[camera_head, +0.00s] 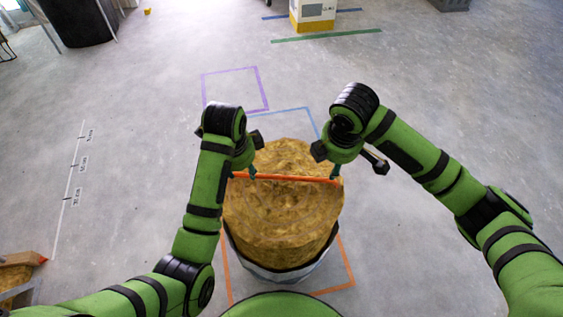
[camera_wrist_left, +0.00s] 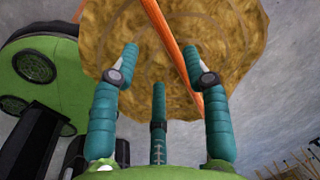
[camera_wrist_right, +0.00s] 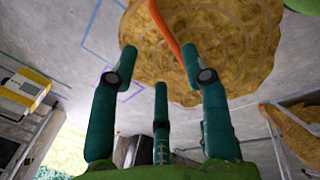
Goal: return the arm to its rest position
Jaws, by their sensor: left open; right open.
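My left gripper (camera_head: 251,172) and right gripper (camera_head: 336,172) are both over the top of a tan fibrous roll (camera_head: 283,215), one near each end of an orange bar or strap (camera_head: 290,178) that crosses it. In the left wrist view, the fingers (camera_wrist_left: 161,52) are apart and the orange strip (camera_wrist_left: 170,40) runs between them and behind the right finger. In the right wrist view, the fingers (camera_wrist_right: 158,52) are also apart, with the strip (camera_wrist_right: 165,25) ahead of them. I cannot tell whether any finger touches it. Neither gripper holds anything.
The roll stands in a pale wrap or container (camera_head: 285,275) inside an orange floor outline (camera_head: 349,268). Blue (camera_head: 308,112) and purple (camera_head: 262,88) outlines lie beyond. A white-and-yellow box (camera_head: 313,14) stands at the back.

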